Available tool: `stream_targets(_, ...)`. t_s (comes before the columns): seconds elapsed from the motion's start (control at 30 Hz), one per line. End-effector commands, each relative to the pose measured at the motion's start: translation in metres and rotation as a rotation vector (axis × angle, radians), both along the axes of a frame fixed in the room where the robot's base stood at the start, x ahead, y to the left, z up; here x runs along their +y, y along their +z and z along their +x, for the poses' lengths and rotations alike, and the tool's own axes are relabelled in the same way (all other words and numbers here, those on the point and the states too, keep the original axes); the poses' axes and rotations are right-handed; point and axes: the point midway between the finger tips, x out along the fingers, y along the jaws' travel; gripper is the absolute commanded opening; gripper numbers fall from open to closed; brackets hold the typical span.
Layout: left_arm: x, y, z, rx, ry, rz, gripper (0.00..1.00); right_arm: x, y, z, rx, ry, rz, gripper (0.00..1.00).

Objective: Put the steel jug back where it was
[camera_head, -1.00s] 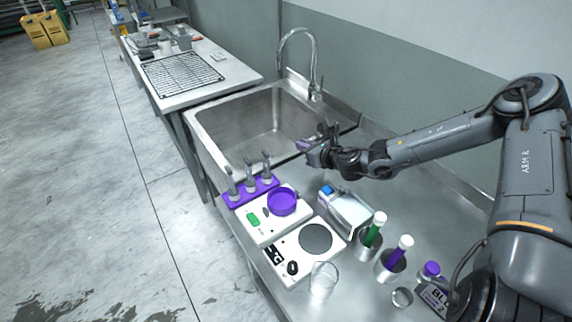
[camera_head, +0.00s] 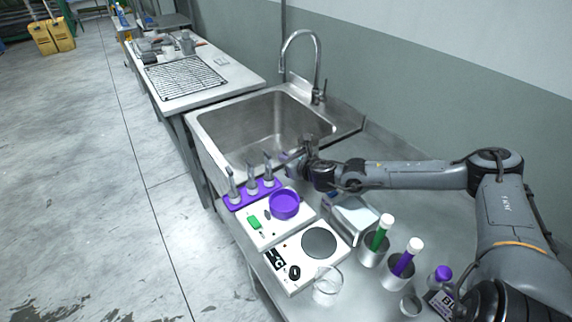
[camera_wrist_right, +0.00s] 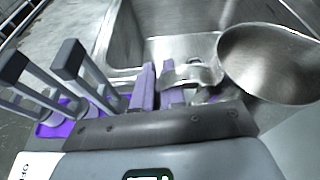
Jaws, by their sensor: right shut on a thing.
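My right gripper (camera_head: 290,157) is at the near edge of the sink, just behind and right of the purple rack. In the right wrist view its purple fingers (camera_wrist_right: 158,88) are shut on the handle (camera_wrist_right: 192,75) of the steel jug. The jug (camera_wrist_right: 270,62) is a shiny rounded steel vessel held to the right of the fingers, by the sink. In the head view the jug is hard to make out against the sink and my wrist. My left gripper is not in view.
The purple rack (camera_head: 238,204) holds upright steel tools close to my gripper. Nearby are a scale with a purple dish (camera_head: 284,203), a hotplate (camera_head: 319,242), a glass beaker (camera_head: 327,287) and a steel box (camera_head: 352,219). The sink (camera_head: 222,128) has a tall faucet (camera_head: 318,62).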

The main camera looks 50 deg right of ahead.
Motion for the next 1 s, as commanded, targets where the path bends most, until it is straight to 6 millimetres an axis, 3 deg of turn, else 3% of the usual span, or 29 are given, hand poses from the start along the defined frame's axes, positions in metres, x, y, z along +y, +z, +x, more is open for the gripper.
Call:
stream_targets(0.13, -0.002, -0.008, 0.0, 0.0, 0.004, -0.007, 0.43, 0.0, -0.019, 0.0, -0.002, 0.0, 0.002, 0.0)
stream_targets(0.6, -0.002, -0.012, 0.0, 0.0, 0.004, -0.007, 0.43, 0.0, -0.025, 0.0, -0.002, 0.0, -0.001, 0.0)
stream_targets(0.63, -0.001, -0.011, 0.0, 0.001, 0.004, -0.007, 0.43, 0.0, -0.025, 0.0, 0.0, 0.0, -0.001, 0.13)
stream_targets(0.77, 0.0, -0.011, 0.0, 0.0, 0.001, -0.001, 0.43, 0.0, -0.025, 0.0, 0.0, 0.0, -0.001, 0.33)
stream_targets(1.0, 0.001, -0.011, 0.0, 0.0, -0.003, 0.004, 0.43, 0.0, -0.025, 0.0, 0.0, 0.0, -0.001, 0.36)
